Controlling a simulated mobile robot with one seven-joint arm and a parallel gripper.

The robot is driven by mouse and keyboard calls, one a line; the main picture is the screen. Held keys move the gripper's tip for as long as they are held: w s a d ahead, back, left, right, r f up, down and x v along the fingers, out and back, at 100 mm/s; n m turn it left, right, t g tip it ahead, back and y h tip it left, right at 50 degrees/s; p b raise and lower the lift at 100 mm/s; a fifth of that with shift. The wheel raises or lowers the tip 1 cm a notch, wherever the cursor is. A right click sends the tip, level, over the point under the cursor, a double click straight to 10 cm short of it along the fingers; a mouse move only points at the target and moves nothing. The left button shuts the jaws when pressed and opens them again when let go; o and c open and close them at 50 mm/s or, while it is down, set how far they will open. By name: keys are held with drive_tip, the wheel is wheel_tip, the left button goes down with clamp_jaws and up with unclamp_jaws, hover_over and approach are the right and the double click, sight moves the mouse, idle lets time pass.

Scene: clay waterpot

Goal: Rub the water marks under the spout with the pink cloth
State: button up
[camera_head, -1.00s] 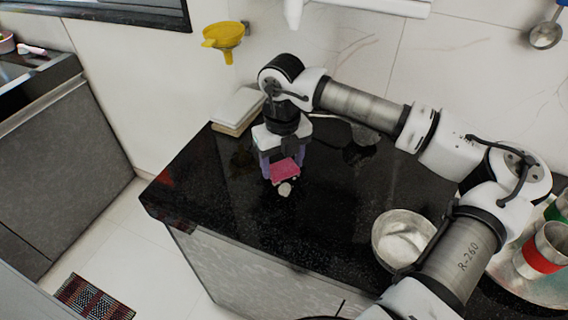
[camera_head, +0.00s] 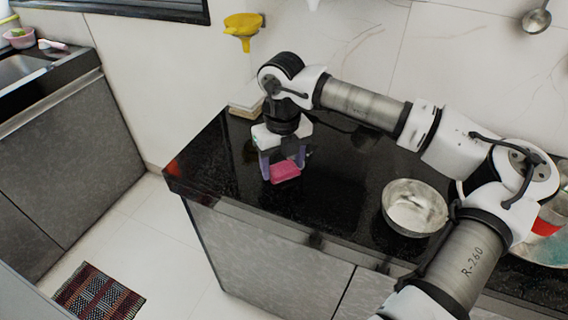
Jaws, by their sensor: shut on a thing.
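The pink cloth (camera_head: 286,174) is a small folded pad at the black counter (camera_head: 330,215), near its front edge. My gripper (camera_head: 283,165) points down and is shut on the cloth. The cloth looks to be at or just above the counter surface; I cannot tell whether it touches. No pale mark shows around the cloth now; any mark beneath it is hidden. I cannot make out the waterpot or its spout. Only the bottom of a white thing (camera_head: 313,4) shows at the top edge.
A metal bowl (camera_head: 415,207) stands on the counter to the right, close to my arm. A stack of pale tiles or boards (camera_head: 246,101) lies at the back left. A yellow funnel (camera_head: 243,30) hangs on the wall. A patterned mat (camera_head: 98,293) lies on the floor.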

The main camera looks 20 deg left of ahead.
drive_tip(key=r, duration=0.1)
drive_tip(key=r+p, duration=0.1)
drive_tip(key=shift+s+r, duration=0.2)
drive_tip(key=shift+r, duration=0.1)
drive_tip(key=shift+w+r+p, duration=0.15)
drive_tip(key=shift+r+p, duration=0.3)
drive_tip(key=shift+r, duration=0.2)
drive_tip(key=shift+r+p, duration=1.1)
drive_tip(key=shift+r, duration=1.05)
drive_tip(key=shift+f, duration=0.1)
